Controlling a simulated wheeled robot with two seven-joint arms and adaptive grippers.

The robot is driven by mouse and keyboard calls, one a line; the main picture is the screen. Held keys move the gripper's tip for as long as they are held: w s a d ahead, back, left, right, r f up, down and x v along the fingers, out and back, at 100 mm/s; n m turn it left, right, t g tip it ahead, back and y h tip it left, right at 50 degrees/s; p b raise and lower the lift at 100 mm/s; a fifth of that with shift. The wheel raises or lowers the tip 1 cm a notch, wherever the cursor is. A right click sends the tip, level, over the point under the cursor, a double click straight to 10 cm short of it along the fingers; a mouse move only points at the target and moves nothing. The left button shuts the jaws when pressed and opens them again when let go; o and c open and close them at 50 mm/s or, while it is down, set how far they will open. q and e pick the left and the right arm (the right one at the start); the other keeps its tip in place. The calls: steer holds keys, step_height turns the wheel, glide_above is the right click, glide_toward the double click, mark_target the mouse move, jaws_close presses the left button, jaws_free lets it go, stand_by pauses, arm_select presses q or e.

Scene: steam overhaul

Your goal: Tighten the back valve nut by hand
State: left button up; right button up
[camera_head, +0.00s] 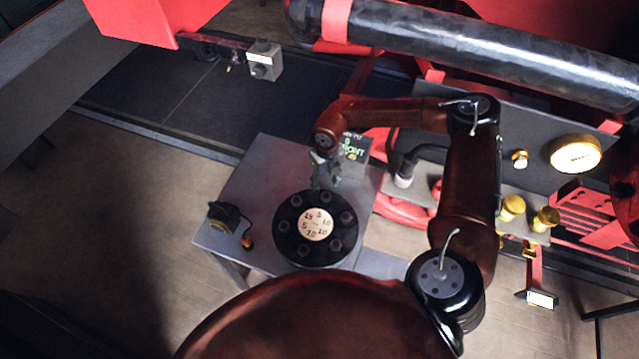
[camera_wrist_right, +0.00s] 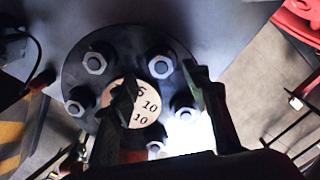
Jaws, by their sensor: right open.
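A round black flange (camera_head: 280,238) lies on the grey table, with several hex nuts around a cream disc (camera_head: 318,224) printed with numbers. My right gripper (camera_head: 324,182) hangs over the flange's back edge, pointing down. In the right wrist view its two dark fingers (camera_wrist_right: 164,100) are spread apart with nothing gripped between them. One nut (camera_wrist_right: 161,66) shows beyond the gap between the fingers, and another nut (camera_wrist_right: 185,110) is beside the right finger. I cannot tell which is the back valve nut. My left gripper is out of view.
A grey box (camera_head: 356,148) marked "FRONT" stands behind the flange. A black device (camera_head: 225,216) with an orange-tipped cable is on the table's left (camera_head: 262,172). Brass knobs (camera_head: 512,207) and a gauge (camera_head: 575,153) are at right. A black pipe (camera_head: 480,50) crosses the back.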

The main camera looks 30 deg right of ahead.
mark_target(325, 193)
steer(key=shift+s+d+f, duration=0.1)
steer(key=shift+s+f, duration=0.65)
steer(key=shift+f, duration=0.35)
steer(key=f, duration=0.1)
steer(key=w+f, duration=0.1)
steer(key=f, duration=0.1)
steer(key=shift+w+a+p, duration=0.2)
steer(key=shift+w+p, duration=0.15)
steer(key=shift+p, duration=0.05)
steer(key=shift+w+f, duration=0.4)
steer(key=shift+f, duration=0.2)
steer(key=shift+s+d+r, duration=0.15)
steer(key=shift+s+r, duration=0.1)
steer(key=shift+s, duration=0.4)
steer(key=shift+w+f, duration=0.15)
steer(key=shift+w, duration=0.25)
steer(key=c, duration=0.3)
steer(key=shift+c, duration=1)
steer(key=shift+s, duration=0.2)
steer(key=c, duration=0.3)
steer(key=shift+c, duration=1.6)
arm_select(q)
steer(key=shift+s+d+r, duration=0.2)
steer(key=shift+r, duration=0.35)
arm_select(e)
steer(key=shift+c, duration=0.2)
